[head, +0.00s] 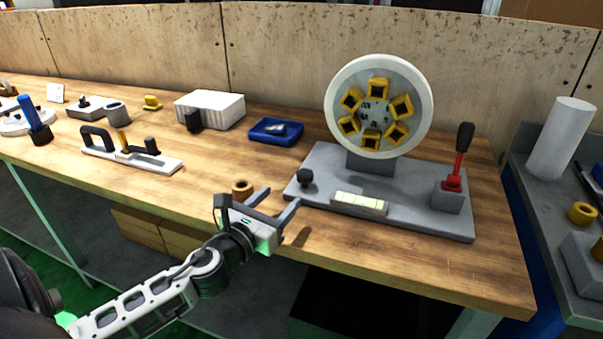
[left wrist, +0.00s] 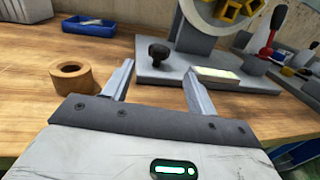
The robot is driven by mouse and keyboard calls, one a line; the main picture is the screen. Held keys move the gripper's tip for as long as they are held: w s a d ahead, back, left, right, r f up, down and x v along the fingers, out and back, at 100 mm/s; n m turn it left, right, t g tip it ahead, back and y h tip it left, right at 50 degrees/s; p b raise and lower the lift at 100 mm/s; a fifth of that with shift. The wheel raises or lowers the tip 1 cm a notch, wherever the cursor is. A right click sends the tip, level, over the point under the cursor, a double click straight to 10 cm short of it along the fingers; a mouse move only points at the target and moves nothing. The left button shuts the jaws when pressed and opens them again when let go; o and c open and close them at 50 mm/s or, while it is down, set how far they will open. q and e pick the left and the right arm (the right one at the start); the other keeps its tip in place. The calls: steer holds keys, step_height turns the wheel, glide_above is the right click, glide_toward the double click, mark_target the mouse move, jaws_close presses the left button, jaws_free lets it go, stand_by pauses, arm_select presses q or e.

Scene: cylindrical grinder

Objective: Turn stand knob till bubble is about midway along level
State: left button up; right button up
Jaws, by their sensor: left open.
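The stand is a grey base plate (head: 420,218) carrying a large white wheel (head: 338,88) with yellow blocks on its face. A black stand knob (head: 306,178) sits at the base's left end; it also shows in the left wrist view (left wrist: 158,53). A pale level (head: 359,203) lies along the base's front, also in the left wrist view (left wrist: 216,75); the bubble is too small to make out. My left gripper (head: 283,203) is open and empty, just in front of the knob and apart from it. The knob appears beyond and between its fingers in the wrist view. My right gripper is not in view.
A brown ring (head: 242,188) stands on the table left of my left gripper. A red lever with a black grip (head: 460,157) rises at the base's right end. A blue tray (head: 276,131) and a white block (head: 210,108) lie behind. The table front edge is close.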

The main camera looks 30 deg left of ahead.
mark_target(301, 178)
arm_select(q)
steer(key=w, duration=1)
steer(key=shift+a+p, duration=0.3)
steer(key=shift+p, duration=0.05)
steer(key=c, duration=1)
